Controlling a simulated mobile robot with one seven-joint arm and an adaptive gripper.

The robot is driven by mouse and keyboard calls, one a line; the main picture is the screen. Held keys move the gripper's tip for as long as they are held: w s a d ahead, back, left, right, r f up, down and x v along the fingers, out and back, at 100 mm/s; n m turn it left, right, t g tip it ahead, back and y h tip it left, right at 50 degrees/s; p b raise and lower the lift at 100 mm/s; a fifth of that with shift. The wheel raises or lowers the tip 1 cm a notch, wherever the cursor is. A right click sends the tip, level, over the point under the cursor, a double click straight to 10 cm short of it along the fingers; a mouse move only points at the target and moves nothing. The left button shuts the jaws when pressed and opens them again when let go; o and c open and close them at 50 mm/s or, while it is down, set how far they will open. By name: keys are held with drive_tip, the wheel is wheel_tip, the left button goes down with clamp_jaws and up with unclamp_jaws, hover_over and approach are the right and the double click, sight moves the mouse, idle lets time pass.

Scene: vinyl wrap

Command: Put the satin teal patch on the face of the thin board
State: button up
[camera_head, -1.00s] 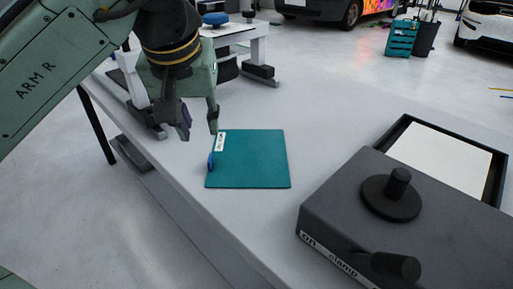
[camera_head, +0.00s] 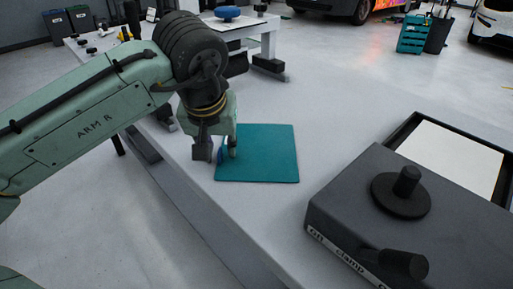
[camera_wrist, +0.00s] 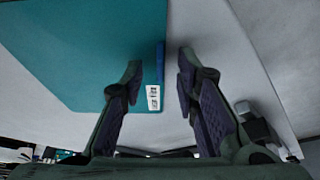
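The teal patch (camera_head: 265,155) lies flat on the grey table. In the wrist view the patch (camera_wrist: 90,45) fills the upper left, with a blue tab (camera_wrist: 160,62) and a white printed label (camera_wrist: 153,97) along its edge. My gripper (camera_head: 217,154) is low at the patch's left edge. In the wrist view my gripper (camera_wrist: 161,66) is open, one finger over the patch side and one over bare table, with the tab between them. I cannot tell whether the fingers touch it. A white flat panel (camera_head: 450,155) lies in a black frame at the right; it may be the thin board.
A dark grey clamp box (camera_head: 340,205) with two black knobs stands at the front right, before the black frame (camera_head: 408,130). The table (camera_head: 330,120) is clear behind the patch. A farther table holds a blue object (camera_head: 227,14).

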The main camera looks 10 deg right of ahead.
clamp_jaws()
drive_tip(key=shift+r, duration=0.1)
idle(0.4)
